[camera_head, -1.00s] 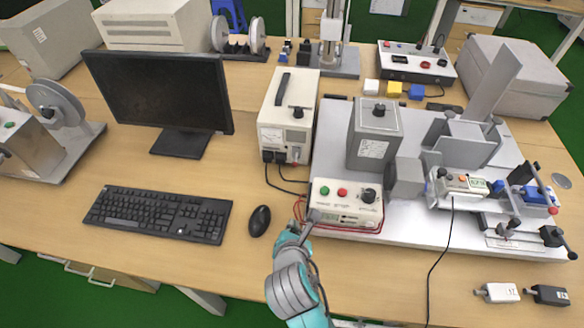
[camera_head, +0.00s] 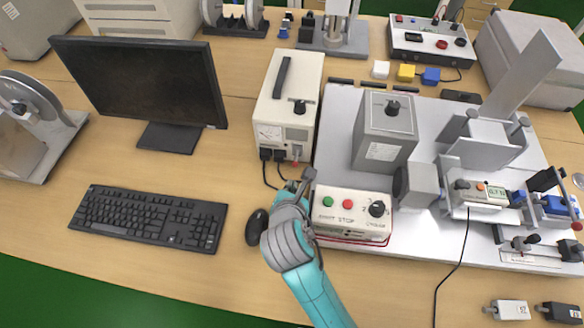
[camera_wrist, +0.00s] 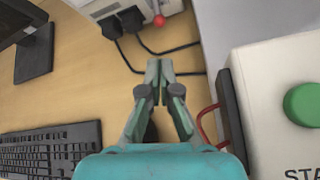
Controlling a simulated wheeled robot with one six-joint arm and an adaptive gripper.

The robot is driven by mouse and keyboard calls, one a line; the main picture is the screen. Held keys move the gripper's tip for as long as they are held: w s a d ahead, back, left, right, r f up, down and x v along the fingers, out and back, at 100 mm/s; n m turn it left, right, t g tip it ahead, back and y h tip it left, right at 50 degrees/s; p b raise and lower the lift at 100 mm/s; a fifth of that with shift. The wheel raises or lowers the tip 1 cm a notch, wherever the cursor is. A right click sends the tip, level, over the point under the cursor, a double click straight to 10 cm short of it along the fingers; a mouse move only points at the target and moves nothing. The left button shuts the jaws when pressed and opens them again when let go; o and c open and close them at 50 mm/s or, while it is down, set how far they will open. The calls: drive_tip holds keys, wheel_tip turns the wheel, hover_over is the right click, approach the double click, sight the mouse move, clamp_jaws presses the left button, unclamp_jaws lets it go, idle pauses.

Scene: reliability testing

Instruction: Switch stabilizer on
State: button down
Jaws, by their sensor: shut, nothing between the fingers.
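The stabilizer appears to be the tall beige box (camera_head: 290,90) with a dark top handle, a gauge and a black knob, standing behind my gripper. A small red-tipped switch (camera_head: 296,162) sits low on its front, right of two black plugs (camera_head: 272,154). In the wrist view the red ball tip (camera_wrist: 158,20) is at the top, straight beyond my fingers. My gripper (camera_wrist: 160,68) is shut and empty, its tips apart from the switch. In the head view my gripper (camera_head: 307,178) is just in front of the box's lower front.
A control box (camera_head: 352,228) with green and red buttons and a knob is close at my gripper's right. Black cables (camera_wrist: 125,55) run below the plugs. A mouse (camera_head: 256,226), keyboard (camera_head: 150,218) and monitor (camera_head: 145,82) lie left. The white test rig plate (camera_head: 440,235) is right.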

sight(296, 158)
drive_tip(key=x, duration=1)
drive_tip(key=shift+s+r+g+y, duration=0.25)
drive_tip(key=shift+r+g, duration=0.35)
drive_tip(key=shift+g, duration=0.5)
idle(0.3)
drive_tip(key=shift+a+r+g, duration=0.1)
drive_tip(key=shift+r+g, duration=0.25)
drive_tip(key=shift+g, duration=0.05)
drive_tip(key=shift+r, duration=1)
drive_tip(key=shift+r, duration=0.7)
